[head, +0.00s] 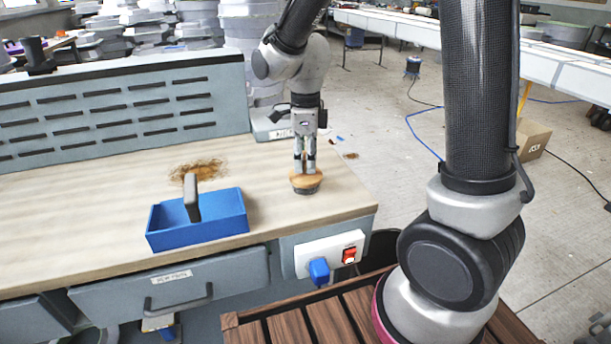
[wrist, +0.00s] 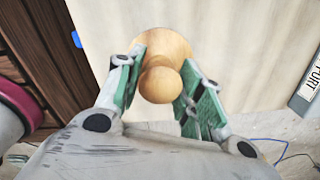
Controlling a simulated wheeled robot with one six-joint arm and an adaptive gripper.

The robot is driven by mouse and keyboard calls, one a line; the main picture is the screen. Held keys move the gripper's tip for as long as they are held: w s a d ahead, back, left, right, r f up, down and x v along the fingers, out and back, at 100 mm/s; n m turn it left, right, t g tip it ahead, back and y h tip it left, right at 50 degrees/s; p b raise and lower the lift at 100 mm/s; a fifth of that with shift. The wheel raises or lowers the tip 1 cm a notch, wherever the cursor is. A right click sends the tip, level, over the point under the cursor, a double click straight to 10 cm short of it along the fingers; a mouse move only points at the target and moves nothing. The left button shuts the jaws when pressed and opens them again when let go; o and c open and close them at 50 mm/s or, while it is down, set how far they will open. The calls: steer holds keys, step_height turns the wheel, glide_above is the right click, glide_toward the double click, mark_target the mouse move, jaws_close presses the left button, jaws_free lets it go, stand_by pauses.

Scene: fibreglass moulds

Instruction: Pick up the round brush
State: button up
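The round brush (head: 306,183) stands upright on the wooden bench top near its right end, with a pale wooden body above a dark bristle rim. In the wrist view, the brush (wrist: 160,84) shows its rounded knob and wider wooden body from above. My gripper (head: 305,168) points straight down over the brush. In the wrist view, the green-padded fingers of my gripper (wrist: 166,82) stand on either side of the knob, apart from each other. Narrow gaps seem to show beside the knob, so the gripper looks open around it. The bristles are hidden in the wrist view.
A blue open tray (head: 230,213) with a dark upright handle in it stands left of the brush. A brown stain (head: 198,170) lies behind the tray. A grey slotted panel (head: 120,108) closes the bench's back. The bench's right edge is close to the brush.

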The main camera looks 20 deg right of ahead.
jaws_close()
step_height(320, 180, up, 10)
steer(key=shift+r, duration=0.1)
stand_by(0.4)
steer(key=shift+c, duration=1)
jaws_free()
steer(key=shift+d, duration=0.1)
steer(key=shift+c, duration=0.4)
